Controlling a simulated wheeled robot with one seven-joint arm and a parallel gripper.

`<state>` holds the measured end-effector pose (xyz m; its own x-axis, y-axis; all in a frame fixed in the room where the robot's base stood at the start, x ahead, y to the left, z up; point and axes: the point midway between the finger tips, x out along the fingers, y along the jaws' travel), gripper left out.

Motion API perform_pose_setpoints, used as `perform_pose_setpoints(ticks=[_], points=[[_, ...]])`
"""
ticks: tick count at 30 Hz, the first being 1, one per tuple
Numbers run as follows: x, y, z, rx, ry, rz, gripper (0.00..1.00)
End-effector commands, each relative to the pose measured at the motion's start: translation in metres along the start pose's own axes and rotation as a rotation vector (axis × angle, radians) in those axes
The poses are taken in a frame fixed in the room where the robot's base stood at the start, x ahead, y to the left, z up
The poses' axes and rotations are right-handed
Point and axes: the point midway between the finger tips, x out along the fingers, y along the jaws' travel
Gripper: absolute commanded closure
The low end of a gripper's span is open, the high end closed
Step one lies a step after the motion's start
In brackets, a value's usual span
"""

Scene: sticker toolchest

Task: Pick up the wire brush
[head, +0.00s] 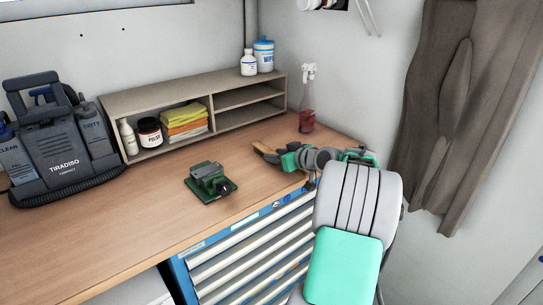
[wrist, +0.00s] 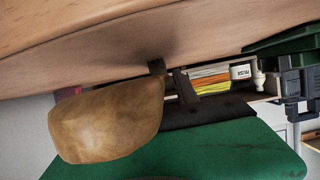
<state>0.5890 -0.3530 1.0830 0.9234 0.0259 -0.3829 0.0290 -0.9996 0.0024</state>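The wire brush (head: 265,152) shows as a brown wooden piece at the tip of my gripper, near the right end of the workbench. In the wrist view a large rounded brown piece (wrist: 108,120), which looks like its wooden handle, fills the left middle, close to the camera. My gripper (head: 281,156) is low over the bench's front right part, right beside the brush. In the wrist view its dark fingers (wrist: 170,77) are partly hidden behind the wood. Whether they grip it cannot be told. The bristles are not clearly visible.
A green vise-like tool (head: 209,181) stands left of my gripper on the bench (head: 150,220). A shelf (head: 232,122) holds cloths and jars behind. A red spray bottle (head: 306,119) stands at the back right. A dark portable cleaner (head: 62,145) stands at left.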

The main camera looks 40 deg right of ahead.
Motion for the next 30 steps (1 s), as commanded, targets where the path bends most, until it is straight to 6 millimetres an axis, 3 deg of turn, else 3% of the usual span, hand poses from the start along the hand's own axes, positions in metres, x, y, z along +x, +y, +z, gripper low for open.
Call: perform_pose_setpoints(ticks=[12,30], points=[[-0.0003,0.0001,-0.0001,0.000,0.000,0.000,0.99],[-0.0035,0.0007,-0.0087,-0.003,0.003,0.001,1.00]])
